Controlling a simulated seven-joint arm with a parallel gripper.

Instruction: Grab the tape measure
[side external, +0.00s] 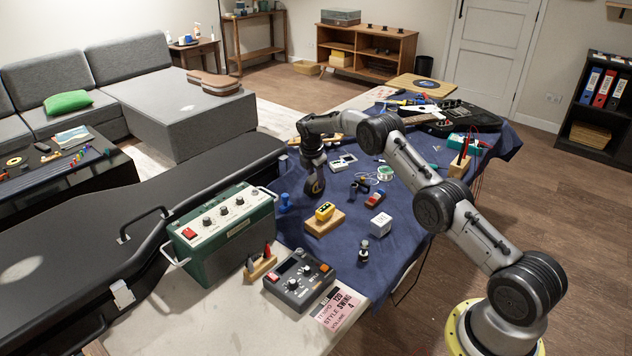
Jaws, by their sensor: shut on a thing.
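My gripper (313,178) points down above the blue cloth, left of the table's middle. It is shut on a dark, rounded thing with a yellowish patch, which appears to be the tape measure (316,188). The fingers and the held thing are small and dark here, so the exact grip is hard to see. I cannot tell whether the held thing is touching the cloth or just above it.
A yellow box (325,211) sits on a wooden block (324,226) just in front of my gripper. A blue item (285,203) and green amplifier (222,228) stand to the left. A white cube (380,223) and small tools lie right on the blue cloth (400,208).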

